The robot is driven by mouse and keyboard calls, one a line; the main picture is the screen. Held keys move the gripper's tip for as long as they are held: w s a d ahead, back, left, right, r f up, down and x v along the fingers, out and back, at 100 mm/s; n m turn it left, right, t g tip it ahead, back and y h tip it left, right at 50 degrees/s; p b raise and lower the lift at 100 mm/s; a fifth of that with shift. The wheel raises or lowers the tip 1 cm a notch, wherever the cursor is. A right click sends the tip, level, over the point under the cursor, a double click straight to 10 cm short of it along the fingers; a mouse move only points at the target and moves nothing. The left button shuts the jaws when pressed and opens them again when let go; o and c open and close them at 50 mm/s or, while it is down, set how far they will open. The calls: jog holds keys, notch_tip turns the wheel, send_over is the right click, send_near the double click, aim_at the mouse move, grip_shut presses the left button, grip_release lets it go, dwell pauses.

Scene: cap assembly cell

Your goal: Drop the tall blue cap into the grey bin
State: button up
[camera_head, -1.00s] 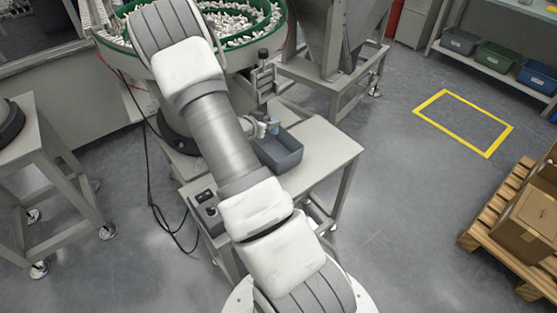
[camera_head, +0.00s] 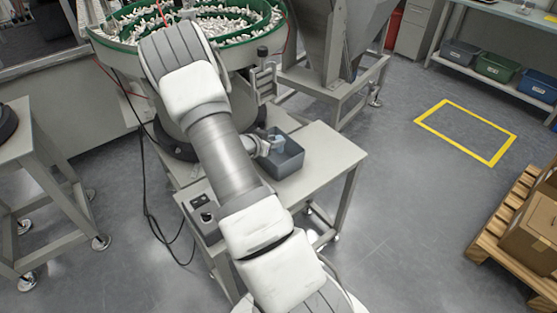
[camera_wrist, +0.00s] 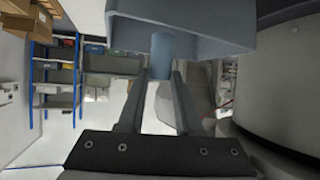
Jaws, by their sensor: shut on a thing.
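The grey bin (camera_head: 288,164) stands on the small table in the head view. Its wall (camera_wrist: 215,43) crosses the top of the wrist view. The tall blue cap (camera_wrist: 162,52) is between the fingertips of my gripper (camera_wrist: 161,74), which is shut on it. In the head view the cap (camera_head: 277,142) is a small pale blue shape at the bin's opening, partly hidden by the gripper (camera_head: 268,144). The bin's floor is mostly hidden, and I cannot tell how far the cap is above it.
The bin's table (camera_head: 325,160) has free room to the right of the bin. A control box (camera_head: 203,210) sits at its front left. A green-rimmed bowl feeder (camera_head: 250,45) full of small parts stands behind, beside a grey hopper (camera_head: 335,40).

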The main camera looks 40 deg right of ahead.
jog(key=o, duration=1)
jog(key=shift+r, duration=0.1)
jog(key=p+v, duration=0.4)
jog(key=v, duration=1.3)
jog(key=shift+a+r, duration=0.1)
jog(key=shift+a, duration=0.1)
